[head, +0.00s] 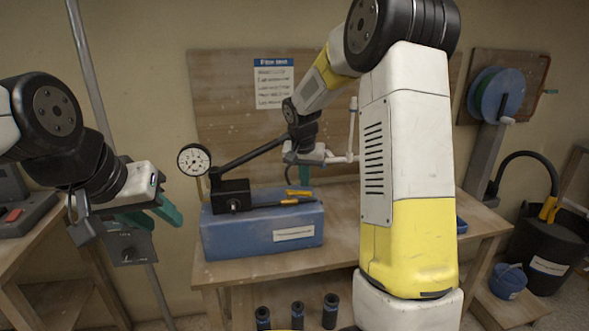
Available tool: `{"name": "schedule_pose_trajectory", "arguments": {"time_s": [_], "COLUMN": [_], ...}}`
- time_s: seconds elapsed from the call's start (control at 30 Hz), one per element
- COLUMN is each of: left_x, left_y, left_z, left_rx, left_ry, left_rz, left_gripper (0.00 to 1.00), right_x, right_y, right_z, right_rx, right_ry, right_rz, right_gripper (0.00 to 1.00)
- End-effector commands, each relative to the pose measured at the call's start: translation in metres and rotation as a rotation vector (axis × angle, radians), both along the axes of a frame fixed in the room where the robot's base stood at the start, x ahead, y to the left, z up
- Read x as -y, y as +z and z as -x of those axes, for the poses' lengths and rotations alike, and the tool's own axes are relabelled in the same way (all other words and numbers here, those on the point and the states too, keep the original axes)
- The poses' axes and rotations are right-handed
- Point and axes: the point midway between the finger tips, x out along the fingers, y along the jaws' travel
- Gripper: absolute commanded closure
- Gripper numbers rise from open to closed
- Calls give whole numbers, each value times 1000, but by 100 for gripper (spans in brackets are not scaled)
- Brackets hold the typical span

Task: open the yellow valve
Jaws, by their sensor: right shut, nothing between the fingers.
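I cannot clearly make out a yellow valve. Two small yellow pieces (298,193) lie at the top of the blue pump box (262,236), beside its black lever base, and one may be the valve's handle. My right gripper (305,181) is shut and empty, fingers down, just above these yellow pieces; I cannot tell whether it touches them. A white pipe (343,158) shows behind it, partly hidden by my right arm. My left gripper (156,219) is open and empty at the left, apart from the pump box.
A round gauge (194,159) and a black lever (250,155) rise from the pump on the wooden bench (342,226). Several dark cylinders (297,315) stand below. A black bucket (545,250) and hose reel (495,95) are at right. My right arm hides the bench's middle.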

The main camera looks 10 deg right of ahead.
Motion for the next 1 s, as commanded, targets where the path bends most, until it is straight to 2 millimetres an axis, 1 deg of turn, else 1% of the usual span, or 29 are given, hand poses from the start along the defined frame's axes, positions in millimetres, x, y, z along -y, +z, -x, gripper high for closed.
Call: {"name": "schedule_pose_trajectory", "arguments": {"time_s": [0.03, 0.1, 0.23, 0.67, 1.0], "left_x": [0, 0, 0, 0, 0], "left_y": [0, 0, 0, 0, 0], "left_z": [0, 0, 0, 0, 0], "left_rx": [0, 0, 0, 0, 0], "left_ry": [0, 0, 0, 0, 0], "left_rz": [0, 0, 0, 0, 0], "left_gripper": [64, 64, 64, 64, 64], "right_x": [1, 2, 3, 2, -10], "right_y": [-7, -14, -20, -21, -21], "right_z": [-2, -4, -7, -7, -8], "right_rx": [-2, -1, 0, 1, 0], "right_ry": [-1, -1, -1, -3, -44], "right_rz": [0, 0, 0, 0, 1], "right_gripper": [100, 100, 100, 100, 100]}}
